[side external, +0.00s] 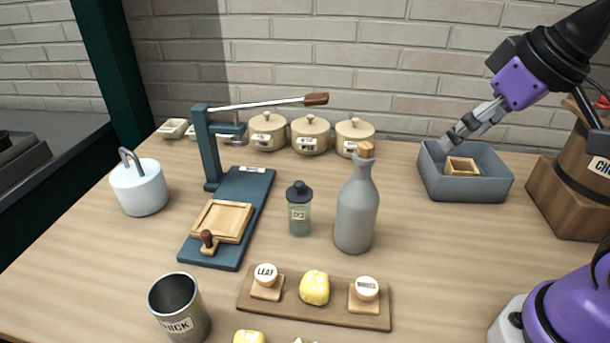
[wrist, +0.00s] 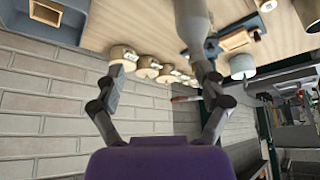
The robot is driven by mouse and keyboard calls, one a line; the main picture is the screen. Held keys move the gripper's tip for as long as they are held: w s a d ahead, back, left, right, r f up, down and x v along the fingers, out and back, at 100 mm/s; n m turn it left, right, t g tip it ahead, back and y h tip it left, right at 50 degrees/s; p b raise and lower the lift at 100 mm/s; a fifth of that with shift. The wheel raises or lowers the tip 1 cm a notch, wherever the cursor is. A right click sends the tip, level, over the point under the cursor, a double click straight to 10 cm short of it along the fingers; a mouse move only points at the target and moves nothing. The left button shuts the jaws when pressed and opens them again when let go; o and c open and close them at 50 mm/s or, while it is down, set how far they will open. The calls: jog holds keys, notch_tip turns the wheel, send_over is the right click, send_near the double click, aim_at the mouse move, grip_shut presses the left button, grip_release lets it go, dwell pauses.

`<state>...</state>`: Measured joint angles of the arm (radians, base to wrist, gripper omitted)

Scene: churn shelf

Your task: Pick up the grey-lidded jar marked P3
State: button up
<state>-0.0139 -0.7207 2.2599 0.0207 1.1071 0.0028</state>
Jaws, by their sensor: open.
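The small jar (side external: 299,217) has a dark grey lid and greenish sides, with a small label on its front that seems to read P3. It stands upright near the middle of the table, just left of a tall grey bottle (side external: 357,212). My gripper (side external: 455,137) is open and empty, well to the right of the jar, by the back left part of the grey bin. In the wrist view my gripper (wrist: 160,75) shows both fingers spread apart with nothing between them. I cannot make out the jar in the wrist view; the bottle (wrist: 192,20) shows at the top.
The grey bin (side external: 468,188) holds a small wooden box (side external: 461,167). A blue press (side external: 230,225) with a raised lever stands left of the jar. Several lidded beige pots (side external: 310,135) line the back. A wooden board (side external: 320,312) with stamps lies in front. Table right of the bottle is clear.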

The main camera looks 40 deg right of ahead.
jog(key=shift+m+g+h, duration=0.3)
jog(key=shift+m+g, duration=0.1)
jog(key=shift+m, duration=0.3)
jog(key=w+a, duration=0.1)
jog(key=w, duration=0.2)
jog(key=w+a+r, duration=0.1)
jog(key=w+a, duration=0.1)
jog(key=w, duration=0.2)
jog(key=w+a+r, duration=0.1)
jog(key=w+a, duration=0.1)
jog(key=w, duration=0.1)
jog(key=shift+w, duration=0.3)
jog(key=w+a+f+m, duration=0.1)
jog(key=w+a+f, duration=0.2)
jog(key=w+a, duration=0.35)
send_near(300, 194)
jog(key=x, duration=0.3)
jog(key=shift+g+h, duration=0.3)
jog(key=x, duration=0.4)
jog(key=shift+w+f, duration=0.2)
jog(key=shift+w, duration=0.05)
jog(key=x, duration=0.5)
jog(key=shift+w+a+f, duration=0.15)
jog(key=c, duration=1.3)
